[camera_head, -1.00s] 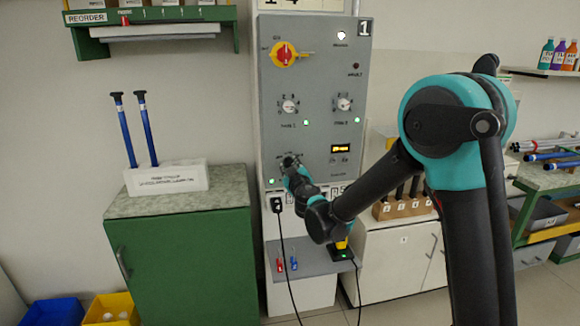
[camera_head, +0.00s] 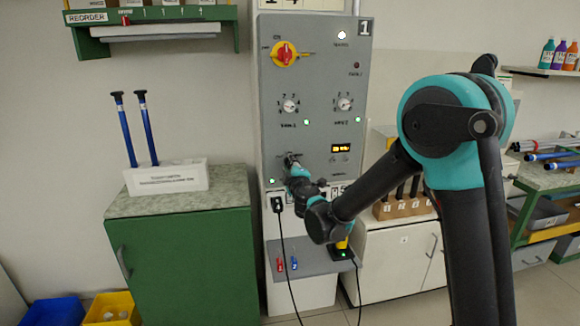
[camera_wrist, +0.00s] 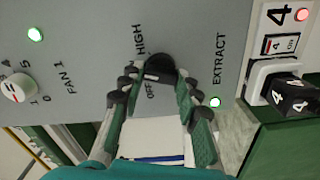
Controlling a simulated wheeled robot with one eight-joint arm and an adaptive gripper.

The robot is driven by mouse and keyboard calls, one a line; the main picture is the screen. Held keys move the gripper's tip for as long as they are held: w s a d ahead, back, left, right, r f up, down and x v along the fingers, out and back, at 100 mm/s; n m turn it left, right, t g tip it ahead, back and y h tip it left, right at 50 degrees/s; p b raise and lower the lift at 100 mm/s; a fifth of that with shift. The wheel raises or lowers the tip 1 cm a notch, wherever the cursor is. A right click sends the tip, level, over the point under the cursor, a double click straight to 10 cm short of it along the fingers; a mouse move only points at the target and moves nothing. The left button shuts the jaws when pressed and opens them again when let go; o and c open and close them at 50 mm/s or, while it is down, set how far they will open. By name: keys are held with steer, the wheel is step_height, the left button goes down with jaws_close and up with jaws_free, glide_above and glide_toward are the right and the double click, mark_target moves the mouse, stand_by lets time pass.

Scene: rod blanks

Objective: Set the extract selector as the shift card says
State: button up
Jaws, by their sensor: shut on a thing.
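The extract selector is a black knob (camera_wrist: 158,66) on the grey panel (camera_head: 312,75). In the wrist view, the words OFF and HIGH stand beside it and EXTRACT is printed to its right. A label between OFF and HIGH is partly covered, and I cannot tell the knob's exact setting. My gripper (camera_wrist: 158,84) is shut on the knob, one finger on each side. In the head view my gripper (camera_head: 292,164) is at the panel's lower left and hides most of the knob. I cannot make out a readable shift card.
A red-and-yellow switch (camera_head: 285,53) and two white dials (camera_head: 289,105) (camera_head: 344,103) are higher on the panel. A black plug (camera_wrist: 292,94) sits right of the selector in the wrist view. A green cabinet (camera_head: 185,262) stands left, a white cabinet (camera_head: 400,262) right.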

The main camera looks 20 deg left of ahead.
steer(key=shift+n, duration=2)
steer(key=shift+s+f, duration=0.1)
steer(key=o, duration=1.2)
steer(key=shift+c, duration=0.2)
steer(key=v, duration=1.2)
steer(key=shift+d, duration=0.1)
